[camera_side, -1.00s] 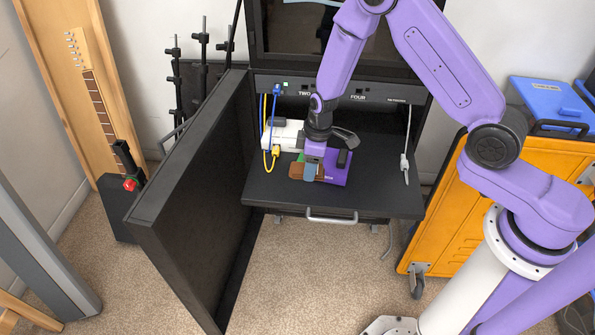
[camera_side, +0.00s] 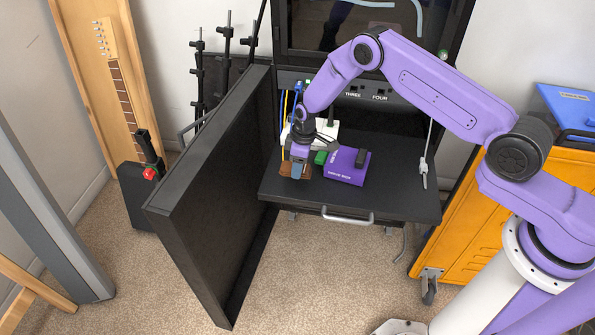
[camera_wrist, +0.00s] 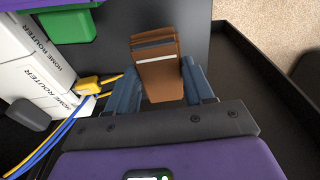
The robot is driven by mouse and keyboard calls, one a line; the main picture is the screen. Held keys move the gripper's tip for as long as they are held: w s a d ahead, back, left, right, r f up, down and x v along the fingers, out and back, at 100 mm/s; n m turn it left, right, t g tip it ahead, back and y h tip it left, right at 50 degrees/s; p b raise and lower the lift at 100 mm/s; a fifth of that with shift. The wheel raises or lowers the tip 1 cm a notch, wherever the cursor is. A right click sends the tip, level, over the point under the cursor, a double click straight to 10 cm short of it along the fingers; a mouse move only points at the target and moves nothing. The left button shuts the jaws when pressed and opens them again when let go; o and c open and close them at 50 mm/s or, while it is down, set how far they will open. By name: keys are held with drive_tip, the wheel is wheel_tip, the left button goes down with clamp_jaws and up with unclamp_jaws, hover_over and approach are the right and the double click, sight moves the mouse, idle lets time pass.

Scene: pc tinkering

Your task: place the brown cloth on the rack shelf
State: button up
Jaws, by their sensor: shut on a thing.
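The brown cloth (camera_side: 285,169) is at the left part of the black rack shelf (camera_side: 400,193), left of the purple box. In the wrist view the cloth (camera_wrist: 156,58) is a folded brown piece with a dark and a grey band across it. My gripper (camera_side: 298,171) points down over the shelf and is shut on the cloth, with its blue-grey fingers on either side. The fingers also show in the wrist view (camera_wrist: 163,75). The fingers partly hide the cloth in the side view. I cannot tell whether the cloth touches the shelf.
A purple box (camera_side: 346,166) with a green part (camera_side: 320,158) stands right of my gripper. White router boxes (camera_wrist: 38,62) with yellow and blue cables are close by. An open black door (camera_side: 215,190) rises at the left. The shelf's right side is mostly clear; a grey cable hangs there.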

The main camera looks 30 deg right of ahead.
drive_tip(key=shift+w+f, duration=0.25)
drive_tip(key=shift+f, duration=1.55)
drive_tip(key=shift+f, duration=0.15)
drive_tip(key=o, duration=1.2)
drive_tip(key=shift+o, duration=0.2)
drive_tip(key=r, duration=0.8)
drive_tip(key=s+d+r, duration=0.1)
drive_tip(key=r, duration=0.3)
drive_tip(key=shift+r, duration=0.15)
drive_tip(key=shift+a, duration=0.1)
